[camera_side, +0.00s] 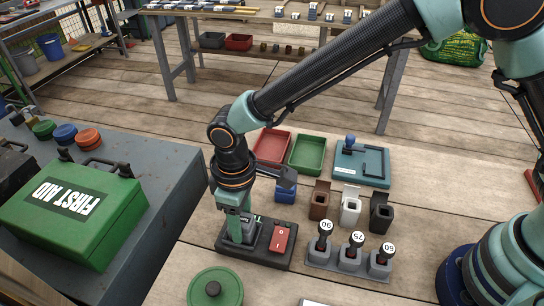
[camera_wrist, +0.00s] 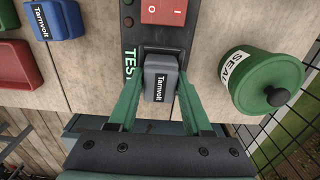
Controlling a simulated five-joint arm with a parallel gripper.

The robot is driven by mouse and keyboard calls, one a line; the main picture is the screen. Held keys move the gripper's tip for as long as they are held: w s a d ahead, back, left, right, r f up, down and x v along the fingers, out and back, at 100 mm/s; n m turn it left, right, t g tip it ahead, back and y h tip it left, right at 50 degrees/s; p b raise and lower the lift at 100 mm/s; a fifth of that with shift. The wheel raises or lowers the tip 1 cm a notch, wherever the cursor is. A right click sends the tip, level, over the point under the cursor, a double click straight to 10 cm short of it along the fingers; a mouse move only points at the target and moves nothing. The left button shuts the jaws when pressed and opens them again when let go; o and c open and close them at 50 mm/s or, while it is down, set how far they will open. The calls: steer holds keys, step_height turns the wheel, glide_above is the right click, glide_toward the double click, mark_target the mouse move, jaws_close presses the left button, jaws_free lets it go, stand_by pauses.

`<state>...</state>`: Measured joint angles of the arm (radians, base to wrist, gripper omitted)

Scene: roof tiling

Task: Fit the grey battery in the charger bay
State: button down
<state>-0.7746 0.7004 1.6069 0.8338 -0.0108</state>
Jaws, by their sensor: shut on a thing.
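The grey battery (camera_wrist: 160,82), marked Tarmvolt, is between the two green fingers of my gripper (camera_wrist: 158,92), which is shut on it. It also shows in the side view (camera_side: 243,229), upright at the left end of a black unit (camera_side: 262,254). In the wrist view this unit (camera_wrist: 184,36) has lettering that begins TEST and a red rocker switch (camera_wrist: 162,10). The battery is over or in the unit's bay; its lower end is hidden, so I cannot tell how deep it sits. No label reading charger is visible.
A blue battery (camera_wrist: 57,20) stands apart at upper left in the wrist view. A green lidded pot (camera_side: 215,290) is close beside the unit. Red (camera_side: 272,146) and green (camera_side: 307,153) trays lie behind.

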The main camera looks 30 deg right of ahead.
steer(key=shift+c, duration=1.3)
jaws_free()
steer(key=shift+r, duration=3.55)
